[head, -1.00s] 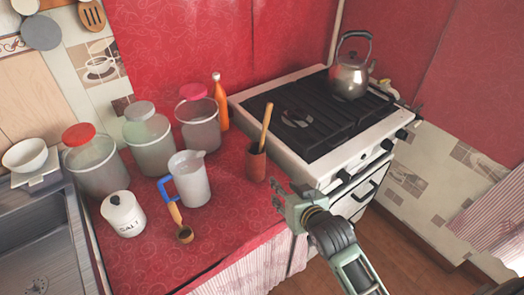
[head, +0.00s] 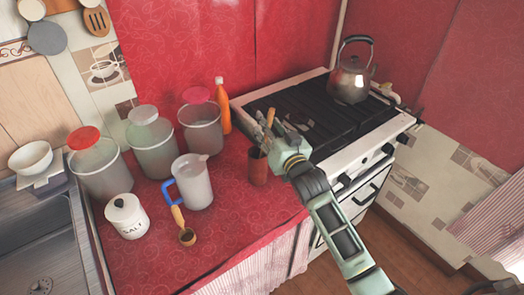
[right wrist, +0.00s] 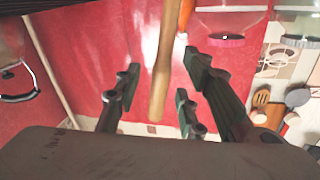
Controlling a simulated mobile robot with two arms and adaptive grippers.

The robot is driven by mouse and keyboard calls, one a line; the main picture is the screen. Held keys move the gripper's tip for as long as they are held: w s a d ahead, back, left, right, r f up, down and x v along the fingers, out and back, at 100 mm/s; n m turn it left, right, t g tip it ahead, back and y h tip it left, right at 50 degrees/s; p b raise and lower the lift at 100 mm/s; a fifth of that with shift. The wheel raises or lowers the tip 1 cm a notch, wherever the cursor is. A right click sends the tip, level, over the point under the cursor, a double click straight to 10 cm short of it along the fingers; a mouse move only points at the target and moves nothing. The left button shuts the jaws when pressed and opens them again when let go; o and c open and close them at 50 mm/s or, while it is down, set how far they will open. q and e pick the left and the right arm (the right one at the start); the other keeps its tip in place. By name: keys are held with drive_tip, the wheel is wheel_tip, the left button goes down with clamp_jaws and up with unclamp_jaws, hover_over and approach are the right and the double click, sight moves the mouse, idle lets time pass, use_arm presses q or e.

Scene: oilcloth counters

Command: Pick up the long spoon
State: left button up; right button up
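The long wooden spoon (head: 270,117) stands upright, tilted a little, in a red-brown cup (head: 258,170) near the counter's right edge. Only its handle shows; its lower end is hidden in the cup. My right gripper (head: 266,131) is at the handle, just above the cup rim. In the right wrist view the spoon handle (right wrist: 163,70) stands between the spread fingers (right wrist: 154,105), with visible gaps on both sides. The gripper is open. My left gripper is not in view.
Behind the cup stand an orange bottle (head: 223,106) and lidded jars (head: 202,130). The stove (head: 335,125) with a kettle (head: 350,80) is at the right.

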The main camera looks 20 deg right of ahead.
drive_tip(key=shift+w+a+f, duration=0.1)
drive_tip(key=shift+w, duration=0.25)
drive_tip(key=shift+c, duration=0.2)
clamp_jaws()
